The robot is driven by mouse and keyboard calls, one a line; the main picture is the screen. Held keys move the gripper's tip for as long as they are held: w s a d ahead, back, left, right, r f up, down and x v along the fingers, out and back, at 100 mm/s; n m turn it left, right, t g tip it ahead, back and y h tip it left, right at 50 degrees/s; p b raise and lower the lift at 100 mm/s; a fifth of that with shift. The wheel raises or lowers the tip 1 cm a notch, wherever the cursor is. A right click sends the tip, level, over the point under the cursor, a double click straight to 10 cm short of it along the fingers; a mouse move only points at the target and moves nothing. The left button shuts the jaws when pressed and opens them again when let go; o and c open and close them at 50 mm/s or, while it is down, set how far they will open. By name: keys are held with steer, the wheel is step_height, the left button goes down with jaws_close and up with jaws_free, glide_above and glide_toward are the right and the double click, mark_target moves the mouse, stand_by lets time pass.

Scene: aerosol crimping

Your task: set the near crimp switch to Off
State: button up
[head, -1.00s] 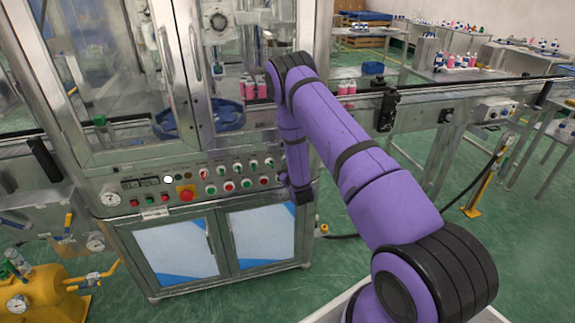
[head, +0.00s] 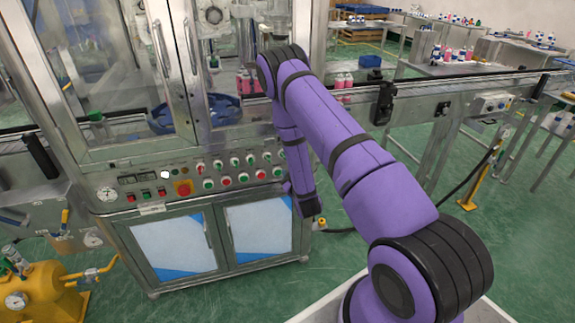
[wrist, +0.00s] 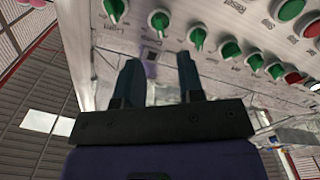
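A green knob (wrist: 197,37) is above the right finger and another green knob (wrist: 160,20) is above the gap. I see no finger touching a knob. The labels are too small to read, so I cannot tell which knob is the near crimp switch.
Below the panel are cabinet doors (head: 255,228). A conveyor (head: 430,100) runs off to the right. A yellow tank (head: 45,290) stands at the lower left.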

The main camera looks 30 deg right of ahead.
steer(key=shift+v, duration=1.1)
